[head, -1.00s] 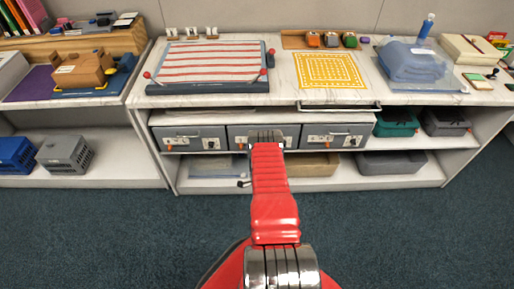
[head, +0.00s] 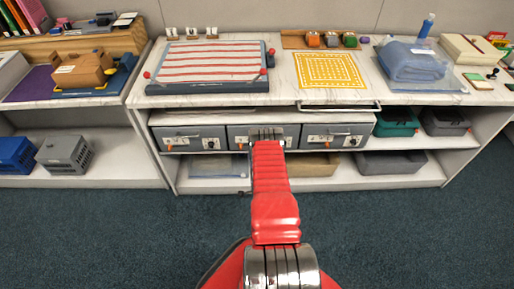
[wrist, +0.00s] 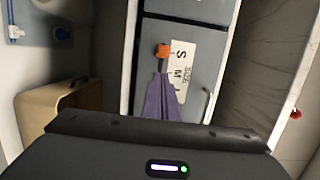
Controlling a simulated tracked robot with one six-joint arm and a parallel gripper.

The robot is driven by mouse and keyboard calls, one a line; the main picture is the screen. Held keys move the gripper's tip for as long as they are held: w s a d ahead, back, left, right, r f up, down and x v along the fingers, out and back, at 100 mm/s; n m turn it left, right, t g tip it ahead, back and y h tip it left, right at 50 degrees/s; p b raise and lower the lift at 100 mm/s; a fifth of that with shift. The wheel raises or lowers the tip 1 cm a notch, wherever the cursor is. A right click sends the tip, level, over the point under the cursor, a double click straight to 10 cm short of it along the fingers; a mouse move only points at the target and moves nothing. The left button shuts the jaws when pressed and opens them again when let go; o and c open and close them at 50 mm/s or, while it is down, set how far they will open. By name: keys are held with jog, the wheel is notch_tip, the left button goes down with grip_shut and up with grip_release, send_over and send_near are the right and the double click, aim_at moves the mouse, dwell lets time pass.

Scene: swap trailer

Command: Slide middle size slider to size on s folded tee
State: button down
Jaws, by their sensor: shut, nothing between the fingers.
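The middle grey drawer (head: 243,137) is shut under the counter, between two similar drawers. In the wrist view, turned sideways, its orange slider (wrist: 161,50) sits beside the S on the white size label (wrist: 181,68). My gripper (wrist: 160,78) is shut and empty, its tips just below the slider, near the M. I cannot tell whether they touch it. In the head view, my gripper (head: 265,133) is in front of the middle drawer and hides part of it. A blue folded cloth (head: 412,63) lies on the counter at right; its size cannot be read.
The left drawer (head: 188,140) and right drawer (head: 335,137) flank the middle one. A cardboard box (head: 312,165) stands on the shelf below. A striped board (head: 211,62) and a yellow patterned mat (head: 330,70) lie on the counter. The carpet in front is clear.

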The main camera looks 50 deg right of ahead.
jog(key=v, duration=0.4)
jog(key=shift+w+a, duration=0.25)
jog(key=shift+a, duration=0.15)
dwell(0.4)
